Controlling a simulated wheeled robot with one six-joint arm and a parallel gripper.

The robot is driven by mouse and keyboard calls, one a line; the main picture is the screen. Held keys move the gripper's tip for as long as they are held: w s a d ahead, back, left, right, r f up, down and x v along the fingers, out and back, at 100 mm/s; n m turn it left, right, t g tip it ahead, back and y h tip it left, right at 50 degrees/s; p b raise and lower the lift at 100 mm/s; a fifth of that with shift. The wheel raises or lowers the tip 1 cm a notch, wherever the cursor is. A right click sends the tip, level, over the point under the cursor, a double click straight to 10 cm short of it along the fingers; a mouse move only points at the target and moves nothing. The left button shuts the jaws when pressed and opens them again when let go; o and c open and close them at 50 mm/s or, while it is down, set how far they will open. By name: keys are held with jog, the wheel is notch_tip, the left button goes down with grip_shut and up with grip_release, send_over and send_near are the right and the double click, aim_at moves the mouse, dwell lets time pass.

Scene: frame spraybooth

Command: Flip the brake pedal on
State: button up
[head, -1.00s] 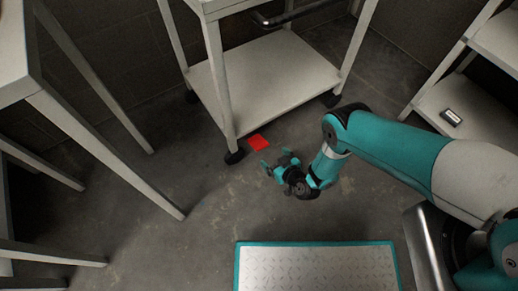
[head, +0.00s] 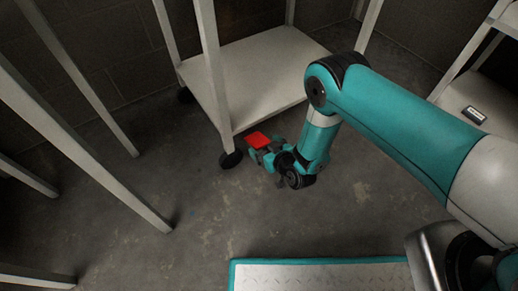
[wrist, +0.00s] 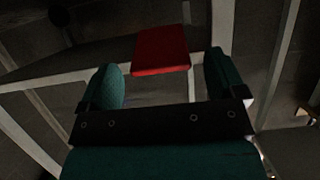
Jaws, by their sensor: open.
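The brake pedal is a flat red plate (head: 258,139) low at the front edge of the white cart, beside its front caster. It also shows in the wrist view (wrist: 161,50), just beyond and between my two teal fingers. My gripper (head: 262,155) is open, low near the floor, with its fingertips at the pedal's near side. In the wrist view my gripper (wrist: 165,80) has nothing between its fingers. I cannot tell whether a finger touches the pedal.
The white cart's lower shelf (head: 265,75) is bare, and its black caster (head: 230,159) is close left of my gripper. White table legs (head: 90,135) stand at the left. A shelf at right holds a small dark device (head: 474,115). Grey floor is clear at front left.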

aim_at(260, 142)
jog(key=b+x, duration=0.2)
jog(key=b, duration=0.1)
jog(key=shift+f, duration=0.15)
jog(key=shift+b+x, duration=0.85)
jog(key=shift+w+a, duration=0.2)
jog(key=shift+w, duration=0.15)
